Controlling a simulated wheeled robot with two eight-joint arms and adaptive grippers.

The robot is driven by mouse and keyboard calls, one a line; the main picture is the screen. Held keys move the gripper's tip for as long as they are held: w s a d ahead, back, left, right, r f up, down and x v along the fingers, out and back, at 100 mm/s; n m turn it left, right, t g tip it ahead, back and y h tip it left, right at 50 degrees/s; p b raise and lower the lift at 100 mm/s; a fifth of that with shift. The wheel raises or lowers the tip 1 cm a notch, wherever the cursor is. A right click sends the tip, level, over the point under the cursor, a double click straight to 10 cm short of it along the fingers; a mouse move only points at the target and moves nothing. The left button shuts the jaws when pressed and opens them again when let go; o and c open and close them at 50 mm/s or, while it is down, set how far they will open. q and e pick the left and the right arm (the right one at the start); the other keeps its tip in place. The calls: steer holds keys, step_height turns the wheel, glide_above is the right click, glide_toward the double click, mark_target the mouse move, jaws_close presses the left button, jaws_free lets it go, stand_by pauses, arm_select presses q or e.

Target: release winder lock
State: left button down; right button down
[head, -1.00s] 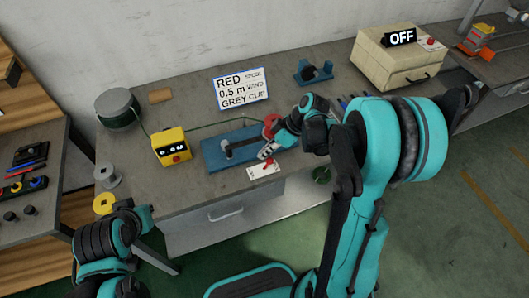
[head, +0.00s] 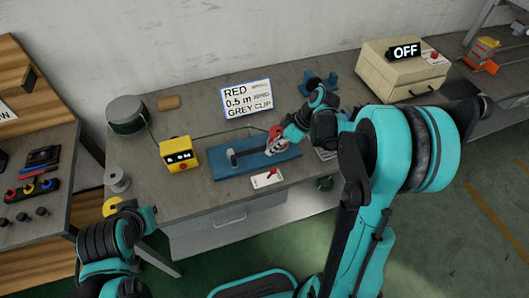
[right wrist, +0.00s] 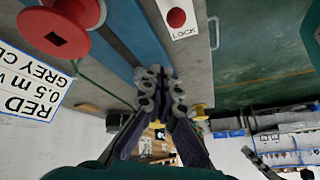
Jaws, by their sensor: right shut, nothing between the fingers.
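The winder is a long blue base (head: 229,169) on the bench with a grey post (head: 232,157) at its left part and a red spool (head: 274,132) at its right end. The spool is large at the upper left of the right wrist view (right wrist: 84,12). The white lock card (head: 259,183) with its red lever lies in front of the base; in the right wrist view it reads LOCK beside a red round knob (right wrist: 176,17). My right gripper (head: 270,149) is shut and empty above the base, apart from the card. My left gripper (head: 147,214) is low at left, its fingers unclear.
A yellow box (head: 180,154), a green wire drum (head: 126,113) and a sign (head: 246,96) stand around the winder. A beige box marked OFF (head: 398,75) is at the back right.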

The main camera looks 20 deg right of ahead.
steer(key=d+r, duration=0.1)
steer(key=d, duration=0.1)
steer(key=d+r+p, duration=0.1)
steer(key=d, duration=0.1)
steer(key=shift+s+r, duration=0.3)
steer(key=shift+s, duration=0.1)
steer(key=s+a+r+m+t+h, duration=0.2)
steer(key=s+a+r+m+h, duration=0.1)
steer(key=s+m, duration=0.2)
steer(key=s+a+r+m+t+h, duration=0.3)
steer(key=s+m, duration=0.3)
steer(key=s, duration=0.3)
steer(key=shift+s+r, duration=0.15)
steer(key=shift+r, duration=0.6)
